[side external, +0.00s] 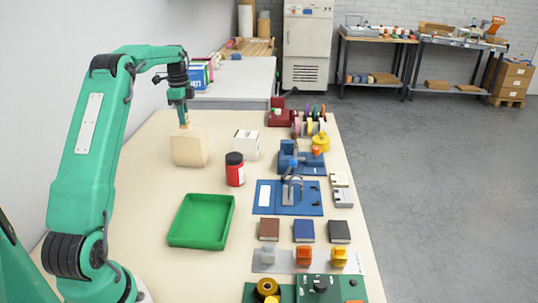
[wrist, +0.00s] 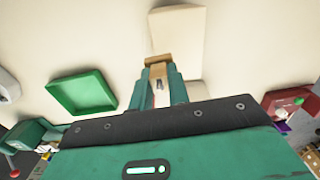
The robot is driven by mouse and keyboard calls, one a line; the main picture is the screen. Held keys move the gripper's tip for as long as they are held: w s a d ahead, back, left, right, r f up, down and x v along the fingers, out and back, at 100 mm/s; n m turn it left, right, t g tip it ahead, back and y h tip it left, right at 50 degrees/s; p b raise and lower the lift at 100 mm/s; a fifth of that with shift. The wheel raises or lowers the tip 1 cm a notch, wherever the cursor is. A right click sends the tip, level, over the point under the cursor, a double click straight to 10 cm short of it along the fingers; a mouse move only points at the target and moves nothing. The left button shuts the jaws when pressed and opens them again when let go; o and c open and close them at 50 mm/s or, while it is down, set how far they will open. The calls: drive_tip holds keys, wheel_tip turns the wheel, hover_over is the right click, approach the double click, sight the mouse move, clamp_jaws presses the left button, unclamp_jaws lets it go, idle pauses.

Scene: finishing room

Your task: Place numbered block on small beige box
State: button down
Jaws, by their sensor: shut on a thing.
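The small beige box (side external: 190,149) stands upright on the table at the back left, and it also shows at the top of the wrist view (wrist: 178,32). My gripper (side external: 184,122) points down over the box's top. In the wrist view its green fingers (wrist: 160,76) are shut on a small tan block (wrist: 158,60), taken as the numbered block. No number is readable on it. The block is at the box's top edge in the side view; I cannot tell whether it touches the box.
A white box (side external: 246,145) and a red jar with a black lid (side external: 235,170) stand right of the beige box. An empty green tray (side external: 202,220) lies in front. Tools and fixtures line the table's right side. The table's back left is bare.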

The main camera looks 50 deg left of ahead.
drive_tip(key=shift+f, duration=1.55)
drive_tip(key=c, duration=1.3)
unclamp_jaws()
drive_tip(key=shift+f, duration=0.1)
drive_tip(key=shift+c, duration=0.2)
wheel_tip(320, 180, up, 12)
drive_tip(key=shift+f, duration=0.1)
drive_tip(key=shift+r, duration=0.25)
